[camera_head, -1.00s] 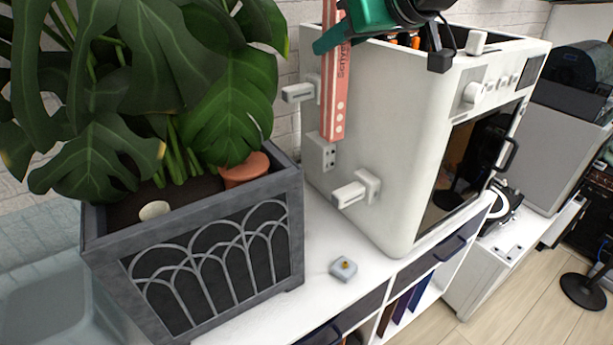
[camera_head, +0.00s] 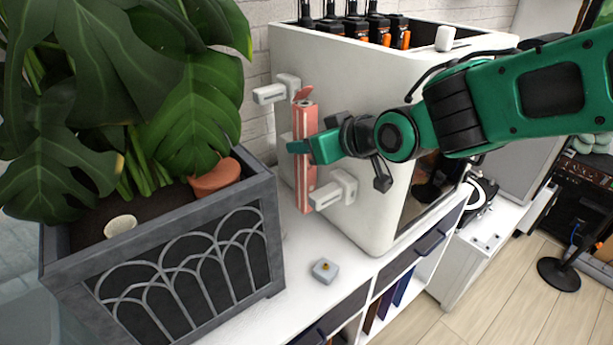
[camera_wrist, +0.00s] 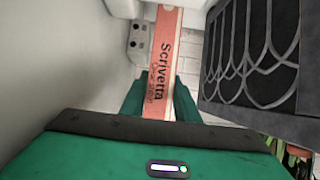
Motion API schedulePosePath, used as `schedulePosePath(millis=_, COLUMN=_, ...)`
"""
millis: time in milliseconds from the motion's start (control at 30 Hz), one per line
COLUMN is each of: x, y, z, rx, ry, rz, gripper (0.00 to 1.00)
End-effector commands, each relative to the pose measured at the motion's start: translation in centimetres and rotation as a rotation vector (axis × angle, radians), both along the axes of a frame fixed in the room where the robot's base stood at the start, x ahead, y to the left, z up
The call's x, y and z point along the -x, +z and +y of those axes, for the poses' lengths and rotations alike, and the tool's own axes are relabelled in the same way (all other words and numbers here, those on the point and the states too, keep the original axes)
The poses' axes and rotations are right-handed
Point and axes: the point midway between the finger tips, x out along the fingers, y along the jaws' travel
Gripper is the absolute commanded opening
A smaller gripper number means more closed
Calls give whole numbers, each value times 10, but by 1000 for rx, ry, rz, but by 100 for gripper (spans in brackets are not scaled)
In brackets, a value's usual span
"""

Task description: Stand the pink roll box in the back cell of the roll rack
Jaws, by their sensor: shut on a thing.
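The pink roll box (camera_head: 305,188) is long, narrow and upright beside the left side of the white machine. A small pink flap shows at its top. My green gripper (camera_head: 299,147) is shut around its middle. In the wrist view the box (camera_wrist: 163,50) lies between my two fingers (camera_wrist: 159,98), with "Scrivetta" printed on it. The lower end of the box is near the front white bracket, and I cannot tell whether it touches the counter. I cannot clearly make out a roll rack with cells.
Two white brackets, back (camera_head: 275,90) and front (camera_head: 335,190), stick out from the white machine (camera_head: 390,85). A plant in a grey planter (camera_head: 190,262) stands close on the left. A small grey block (camera_head: 325,270) lies on the white counter (camera_head: 300,245).

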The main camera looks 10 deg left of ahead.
Motion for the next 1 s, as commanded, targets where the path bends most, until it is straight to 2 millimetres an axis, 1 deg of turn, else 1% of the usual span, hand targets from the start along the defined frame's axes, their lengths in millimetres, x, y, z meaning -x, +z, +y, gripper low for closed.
schedulePosePath(millis=33, x=1, y=-13, z=0, rx=2, ry=0, rz=4, gripper=0)
schedulePosePath(millis=100, x=1, y=-26, z=1, rx=2, ry=2, rz=3, gripper=0)
schedulePosePath(millis=200, x=1, y=-38, z=1, rx=1, ry=2, rz=1, gripper=0)
schedulePosePath(millis=367, x=0, y=-47, z=0, rx=0, ry=1, rz=1, gripper=0)
schedulePosePath(millis=600, x=0, y=-80, z=0, rx=2, ry=1, rz=2, gripper=0)
schedulePosePath(millis=733, x=0, y=-86, z=0, rx=0, ry=1, rz=0, gripper=0)
schedulePosePath(millis=1000, x=0, y=-87, z=0, rx=-1, ry=0, rz=-1, gripper=0)
